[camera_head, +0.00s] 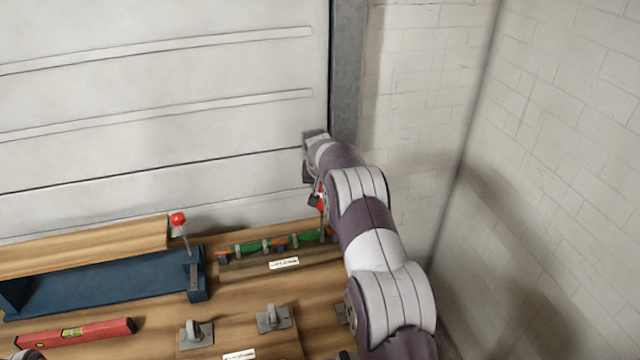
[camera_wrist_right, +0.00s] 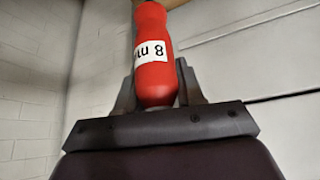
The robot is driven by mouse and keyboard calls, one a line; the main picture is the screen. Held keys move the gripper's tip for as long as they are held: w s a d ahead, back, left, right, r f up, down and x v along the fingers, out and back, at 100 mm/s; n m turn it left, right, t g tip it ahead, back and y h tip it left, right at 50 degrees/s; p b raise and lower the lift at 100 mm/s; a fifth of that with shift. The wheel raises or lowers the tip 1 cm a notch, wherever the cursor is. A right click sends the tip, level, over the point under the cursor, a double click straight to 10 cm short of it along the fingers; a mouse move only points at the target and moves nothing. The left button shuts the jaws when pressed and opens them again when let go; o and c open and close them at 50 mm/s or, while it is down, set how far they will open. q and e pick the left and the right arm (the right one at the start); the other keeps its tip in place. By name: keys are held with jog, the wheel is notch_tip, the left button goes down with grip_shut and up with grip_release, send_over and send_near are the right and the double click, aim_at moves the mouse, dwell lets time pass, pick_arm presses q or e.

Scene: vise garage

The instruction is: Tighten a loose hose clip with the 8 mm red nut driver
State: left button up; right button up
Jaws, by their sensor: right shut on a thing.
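The red nut driver (camera_wrist_right: 153,75) has a white label reading "8 m…", partly cut off. My right gripper (camera_wrist_right: 158,92) is shut on its red handle. In the head view, my right gripper (camera_head: 313,197) is mostly hidden behind my arm. A little red handle shows there, and a thin shaft (camera_head: 323,226) points down toward the right end of the green hose (camera_head: 280,243). I cannot tell whether its tip touches a clip. The hose lies along the bench's back, with orange parts and several grey clips (camera_head: 267,245) on it.
A blue vise (camera_head: 95,287) with a wooden board (camera_head: 85,246) and a red-knobbed lever (camera_head: 178,219) stands at left. A red spirit level (camera_head: 75,333) lies in front. Grey holders (camera_head: 272,318) stand on the bench. A white label (camera_head: 284,263) lies before the hose.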

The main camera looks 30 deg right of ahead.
notch_tip(320, 180, up, 7)
jog(key=p, duration=0.4)
dwell(0.4)
